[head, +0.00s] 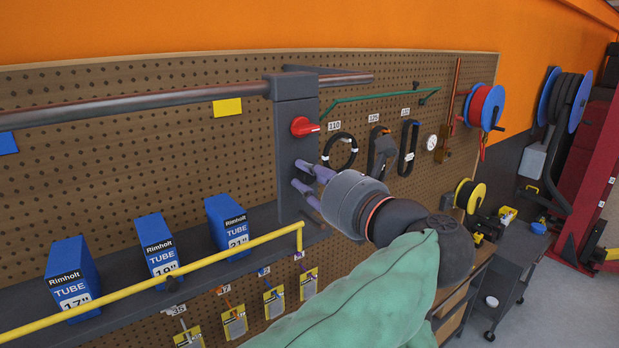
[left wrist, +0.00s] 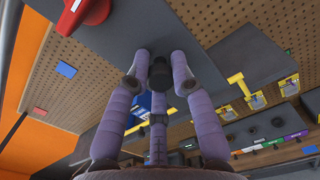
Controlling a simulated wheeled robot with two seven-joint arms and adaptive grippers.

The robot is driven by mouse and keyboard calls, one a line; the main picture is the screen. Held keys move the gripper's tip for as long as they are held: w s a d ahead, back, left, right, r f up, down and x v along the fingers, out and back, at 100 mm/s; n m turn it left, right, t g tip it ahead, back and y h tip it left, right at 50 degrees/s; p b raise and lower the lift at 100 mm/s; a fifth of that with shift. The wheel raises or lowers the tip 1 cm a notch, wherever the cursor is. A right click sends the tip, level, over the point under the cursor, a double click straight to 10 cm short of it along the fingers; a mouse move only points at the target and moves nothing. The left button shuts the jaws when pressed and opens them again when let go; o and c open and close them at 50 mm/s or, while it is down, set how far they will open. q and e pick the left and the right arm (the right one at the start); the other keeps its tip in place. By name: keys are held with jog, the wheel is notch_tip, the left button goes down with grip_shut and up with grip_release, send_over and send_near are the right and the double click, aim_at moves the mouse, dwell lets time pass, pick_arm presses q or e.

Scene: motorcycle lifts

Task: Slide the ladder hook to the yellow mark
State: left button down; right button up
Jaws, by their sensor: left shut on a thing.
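The ladder hook (head: 292,155) is a tall dark grey block on the round rail (head: 150,104), with a red knob (head: 303,127) on its front. The yellow mark (head: 227,106) is a small square on the pegboard just left of the hook, below the rail. My left gripper (head: 304,178) has its purple fingers shut at the hook's front, below the red knob. In the left wrist view its fingers (left wrist: 159,76) close around a short dark handle (left wrist: 160,68) on the grey hook (left wrist: 150,25). My right gripper is not in view.
A blue mark (head: 8,143) lies at the far left of the rail. Blue tube boxes (head: 232,222) stand on a shelf below, with a yellow bar (head: 170,280) along its front. Cables (head: 340,151) hang right of the hook. The rail between hook and yellow mark is clear.

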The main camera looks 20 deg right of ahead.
pick_arm(q)
jog(key=c, duration=1.1)
grip_release()
jog(key=shift+o, duration=0.2)
jog(key=v, duration=1.2)
